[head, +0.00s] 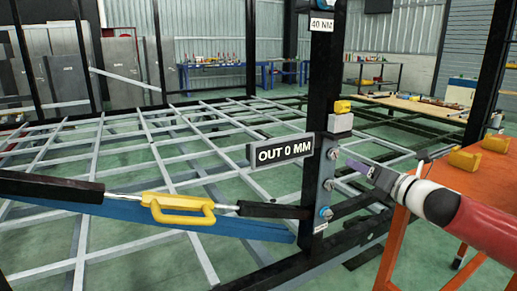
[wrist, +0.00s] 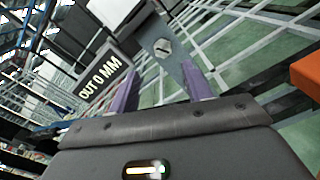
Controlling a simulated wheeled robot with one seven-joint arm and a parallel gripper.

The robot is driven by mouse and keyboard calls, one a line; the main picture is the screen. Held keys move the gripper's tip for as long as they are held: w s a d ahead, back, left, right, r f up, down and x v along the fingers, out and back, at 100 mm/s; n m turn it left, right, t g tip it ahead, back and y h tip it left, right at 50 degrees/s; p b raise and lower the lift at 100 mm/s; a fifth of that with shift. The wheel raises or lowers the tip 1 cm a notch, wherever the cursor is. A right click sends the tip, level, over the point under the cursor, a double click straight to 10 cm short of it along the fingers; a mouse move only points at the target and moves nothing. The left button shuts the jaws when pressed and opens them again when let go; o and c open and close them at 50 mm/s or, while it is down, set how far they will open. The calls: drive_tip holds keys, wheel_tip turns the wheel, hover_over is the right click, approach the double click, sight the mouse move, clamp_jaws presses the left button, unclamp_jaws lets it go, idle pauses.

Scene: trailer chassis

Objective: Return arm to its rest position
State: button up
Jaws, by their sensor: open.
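My arm (head: 465,210) comes in from the right edge in the head view, with a red sleeve and a black and white wrist. My gripper (head: 358,168) has purple fingers that point left toward the bolted plate (head: 325,190) on the black post (head: 325,90). In the wrist view my gripper (wrist: 161,72) shows two purple fingers spread apart with nothing between them. A grey plate with a bolt (wrist: 162,47) lies beyond the fingertips. The fingers look apart from the plate, though the exact gap is hard to tell.
A sign reading "OUT 0 MM" (head: 283,151) sticks out left of the post. A turnbuckle with a yellow handle (head: 178,208) runs left from the post. An orange table (head: 490,190) with yellow blocks (head: 465,158) stands close beside my arm. Grey chassis bars (head: 155,150) lie behind.

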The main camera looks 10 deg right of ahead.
drive_tip(key=s+a+r+n+g+y, duration=0.3)
drive_tip(key=s+a+n+g, duration=0.2)
drive_tip(key=s+a+n, duration=1.35)
drive_tip(key=s+a+f+n+g+h, duration=0.1)
drive_tip(key=s+f+n+g+h, duration=0.2)
drive_tip(key=f+n, duration=0.5)
drive_tip(key=s+a+f+n+g+h, duration=0.1)
drive_tip(key=s+f+n+g+h, duration=0.2)
drive_tip(key=f+n, duration=0.6)
drive_tip(key=s+n+h, duration=0.2)
drive_tip(key=h, duration=0.1)
drive_tip(key=shift+s, duration=0.25)
